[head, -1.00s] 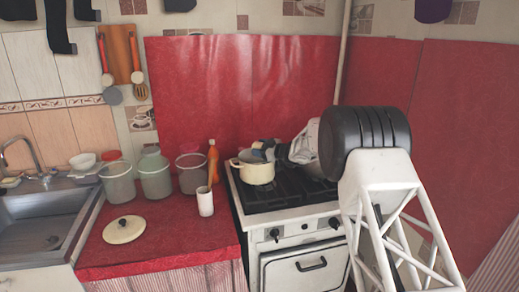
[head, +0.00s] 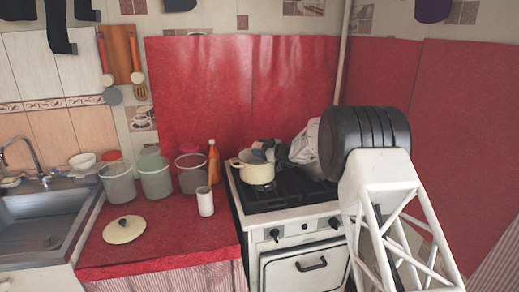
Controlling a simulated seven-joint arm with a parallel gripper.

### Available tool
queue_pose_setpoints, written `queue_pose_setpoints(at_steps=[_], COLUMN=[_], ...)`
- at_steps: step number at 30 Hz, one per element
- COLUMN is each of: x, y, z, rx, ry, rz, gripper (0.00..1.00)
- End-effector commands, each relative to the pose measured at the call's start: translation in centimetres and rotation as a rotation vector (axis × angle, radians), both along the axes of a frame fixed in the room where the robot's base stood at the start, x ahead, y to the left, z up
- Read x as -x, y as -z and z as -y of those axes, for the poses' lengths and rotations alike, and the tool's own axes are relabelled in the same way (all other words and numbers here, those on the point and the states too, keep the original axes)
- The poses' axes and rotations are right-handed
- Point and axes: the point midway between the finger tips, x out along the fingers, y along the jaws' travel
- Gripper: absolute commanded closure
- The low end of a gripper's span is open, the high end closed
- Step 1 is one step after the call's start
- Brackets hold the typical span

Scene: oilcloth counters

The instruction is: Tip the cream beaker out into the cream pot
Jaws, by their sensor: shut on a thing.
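The cream pot (head: 258,172) stands upright on the left part of the stove top, open at the top. My gripper (head: 264,147) is over the pot's mouth, reaching in from the right. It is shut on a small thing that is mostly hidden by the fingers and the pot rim. A cream patch shows there, which fits the cream beaker (head: 257,154), low over or in the pot's mouth. Its tilt and contents cannot be made out. A white cup (head: 205,203) stands upright on the red counter, left of the stove.
A cream lid (head: 124,230) lies on the counter. The sink (head: 40,225) is at the left. The stove top (head: 285,193) is clear in front of my arm.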

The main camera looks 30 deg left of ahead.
Motion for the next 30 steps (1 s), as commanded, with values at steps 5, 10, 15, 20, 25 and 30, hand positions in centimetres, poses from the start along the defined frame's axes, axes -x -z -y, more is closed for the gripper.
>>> queue_pose_setpoints(at_steps=[5,10,15,20,25,30], x=[0.40,0.41,0.39,0.45,0.41,0.28], y=[1.82,1.86,1.83,1.94,1.94,1.75], z=[-0.10,-0.11,-0.10,-0.19,-0.19,-0.08], rx=[0.012,0.022,0.056,0.109,0.177,0.237], ry=[-0.003,-0.003,-0.003,-0.009,-0.011,-0.006], rz=[-0.015,-0.015,-0.014,-0.013,-0.010,-0.008], gripper=[0.66,0.66,0.66,0.66,0.66,0.66])
